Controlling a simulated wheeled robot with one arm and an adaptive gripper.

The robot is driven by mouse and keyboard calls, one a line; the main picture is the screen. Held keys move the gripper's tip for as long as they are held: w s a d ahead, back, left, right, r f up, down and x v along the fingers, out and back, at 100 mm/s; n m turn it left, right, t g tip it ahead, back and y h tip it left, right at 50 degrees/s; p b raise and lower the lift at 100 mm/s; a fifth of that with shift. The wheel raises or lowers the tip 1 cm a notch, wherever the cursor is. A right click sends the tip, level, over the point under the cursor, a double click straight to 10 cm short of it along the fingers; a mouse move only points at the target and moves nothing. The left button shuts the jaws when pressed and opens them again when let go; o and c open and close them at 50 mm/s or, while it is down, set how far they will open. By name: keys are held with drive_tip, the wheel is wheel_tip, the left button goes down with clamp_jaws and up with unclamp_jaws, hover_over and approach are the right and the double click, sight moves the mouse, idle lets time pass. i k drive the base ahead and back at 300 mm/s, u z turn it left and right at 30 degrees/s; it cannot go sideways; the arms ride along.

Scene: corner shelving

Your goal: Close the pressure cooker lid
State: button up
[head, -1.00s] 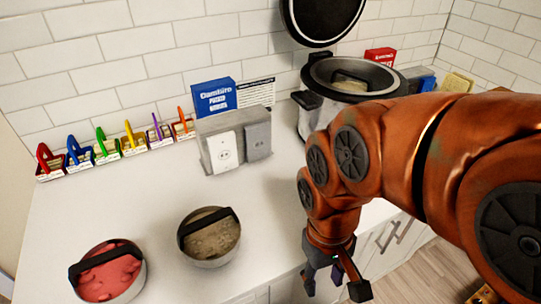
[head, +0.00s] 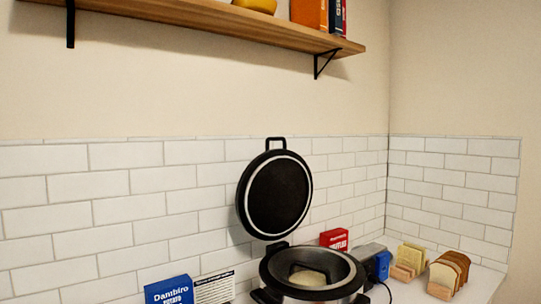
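The pressure cooker (head: 336,291) stands on the counter against the tiled wall, at the bottom of the head view. Its round black lid (head: 275,196) with a pale rim stands open and upright behind the pot, hinged at the back, with a loop handle at its top. Something pale shows inside the pot. The lower part of the cooker is cut off by the picture edge. My gripper and arm are not in view.
A wooden shelf (head: 200,14) on black brackets hangs above. A blue box (head: 169,291) is left of the cooker, a red box (head: 334,239) behind it. Sliced bread (head: 449,273) and a yellow sponge-like block (head: 411,257) stand to the right in the corner.

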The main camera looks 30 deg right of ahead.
sight(273, 195)
drive_tip(key=u, duration=2.6)
drive_tip(key=k, duration=0.4)
drive_tip(key=z, duration=1.2)
